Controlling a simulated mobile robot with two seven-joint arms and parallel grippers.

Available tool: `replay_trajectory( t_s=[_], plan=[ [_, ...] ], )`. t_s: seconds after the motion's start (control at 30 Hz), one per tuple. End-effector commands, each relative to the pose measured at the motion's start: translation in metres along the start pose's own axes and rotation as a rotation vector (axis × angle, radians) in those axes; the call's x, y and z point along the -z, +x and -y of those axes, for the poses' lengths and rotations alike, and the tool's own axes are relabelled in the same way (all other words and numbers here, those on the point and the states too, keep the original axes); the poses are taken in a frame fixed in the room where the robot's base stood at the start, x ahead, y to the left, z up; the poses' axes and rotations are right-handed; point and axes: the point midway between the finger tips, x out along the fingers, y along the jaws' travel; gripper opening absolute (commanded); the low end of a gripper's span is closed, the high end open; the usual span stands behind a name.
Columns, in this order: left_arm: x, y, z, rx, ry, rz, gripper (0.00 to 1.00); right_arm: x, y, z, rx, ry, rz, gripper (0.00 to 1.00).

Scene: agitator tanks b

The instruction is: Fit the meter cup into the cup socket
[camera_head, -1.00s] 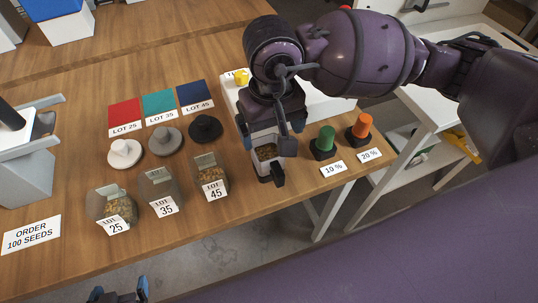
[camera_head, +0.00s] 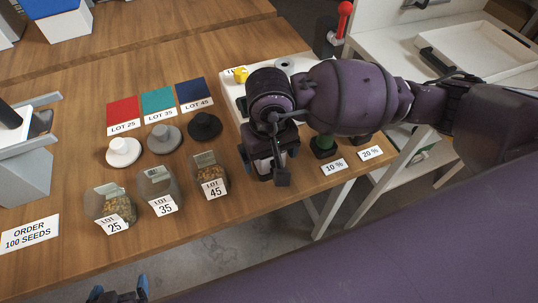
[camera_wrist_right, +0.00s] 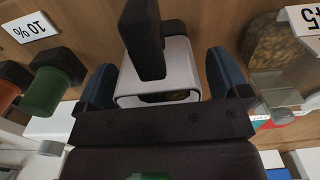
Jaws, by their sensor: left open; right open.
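A pale, square-walled cup (camera_wrist_right: 160,88), which looks like the meter cup, shows in the right wrist view between the blue fingers of my right gripper (camera_wrist_right: 163,84). The gripper is open, with a finger on either side of it; contact is unclear. A dark upright bar (camera_wrist_right: 144,40) covers part of the cup. In the head view my right gripper (camera_head: 268,165) is low at the table's front edge and mostly hides the cup. I cannot make out the cup socket. My left gripper (camera_head: 118,293) is open and empty at the bottom edge, away from the table.
Seed jars for lot 45 (camera_head: 210,176), lot 35 (camera_head: 157,190) and lot 25 (camera_head: 110,205) stand left of my right gripper. Behind them are lids and coloured mats. A white board (camera_head: 232,95) lies behind the gripper.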

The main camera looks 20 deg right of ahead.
Motion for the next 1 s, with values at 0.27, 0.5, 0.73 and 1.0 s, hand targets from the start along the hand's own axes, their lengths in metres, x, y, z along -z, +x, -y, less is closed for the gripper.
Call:
replay_trajectory(
  t_s=[0.27,0.5,0.73,1.0],
  plan=[
    [0.0006,0.0,-0.0001,0.0,0.0,-0.001,0.95,0.0,-0.0005,0.0001,0.0,0.0,0.0,0.65],
    [0.0008,0.0,-0.0002,0.0,0.0,-0.001,0.95,0.0002,-0.0008,0.0001,0.0,0.0,-0.001,0.3],
    [0.001,0.0,-0.0003,0.0,-0.001,-0.002,0.95,0.0002,-0.0012,0.0001,0.0,0.0,-0.001,0.3],
    [0.002,-0.0003,-0.0002,0.0,-0.001,-0.003,0.95,0.0007,-0.0071,0.0001,0.0,0.0,-0.002,0.3]
  ],
)
